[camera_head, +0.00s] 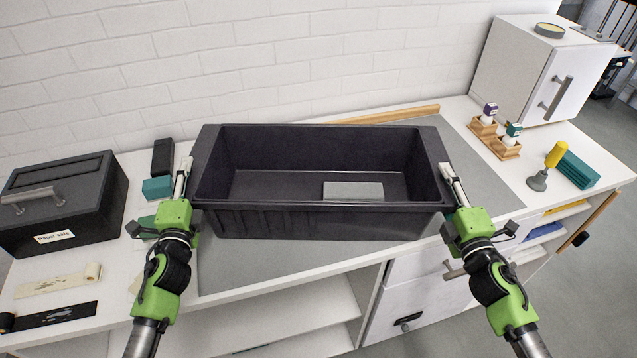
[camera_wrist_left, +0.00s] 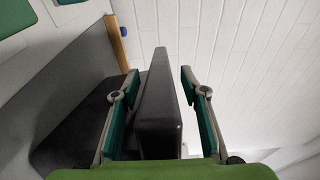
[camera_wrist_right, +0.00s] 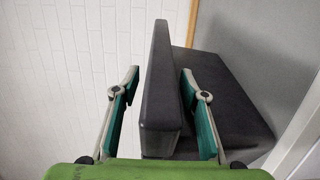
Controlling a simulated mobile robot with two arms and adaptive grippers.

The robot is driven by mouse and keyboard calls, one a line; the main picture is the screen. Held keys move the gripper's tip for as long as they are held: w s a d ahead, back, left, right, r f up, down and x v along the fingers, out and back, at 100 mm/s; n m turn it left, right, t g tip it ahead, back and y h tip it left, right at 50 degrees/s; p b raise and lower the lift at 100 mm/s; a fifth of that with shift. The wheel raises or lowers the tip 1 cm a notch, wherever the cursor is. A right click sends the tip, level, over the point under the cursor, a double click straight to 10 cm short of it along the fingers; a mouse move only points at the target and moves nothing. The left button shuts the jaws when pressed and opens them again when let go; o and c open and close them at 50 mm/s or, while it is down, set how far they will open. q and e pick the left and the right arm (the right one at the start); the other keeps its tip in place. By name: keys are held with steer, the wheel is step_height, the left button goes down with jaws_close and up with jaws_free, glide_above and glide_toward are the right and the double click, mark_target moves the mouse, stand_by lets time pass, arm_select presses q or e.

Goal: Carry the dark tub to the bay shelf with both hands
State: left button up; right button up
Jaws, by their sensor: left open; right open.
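The dark tub (camera_head: 322,220) stands on the grey mat on the worktop, with a grey block (camera_head: 353,191) lying inside it. My left gripper (camera_head: 184,180) is at the tub's left end. In the left wrist view its open fingers (camera_wrist_left: 160,105) stand on either side of the tub's rim (camera_wrist_left: 158,100), with gaps showing. My right gripper (camera_head: 454,184) is at the tub's right end. In the right wrist view its open fingers (camera_wrist_right: 160,105) also straddle the rim (camera_wrist_right: 160,95), apart from it. I cannot make out the bay shelf for certain.
A black paper safe (camera_head: 65,200) stands left of the tub. Wooden holders with small bottles (camera_head: 496,132), a yellow-handled tool (camera_head: 548,165) and teal boxes (camera_head: 577,170) are to the right. A white cabinet (camera_head: 535,65) stands at the back right. Open shelves (camera_head: 290,315) lie below the worktop.

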arm_select(q)
jaws_close()
arm_select(e)
jaws_close()
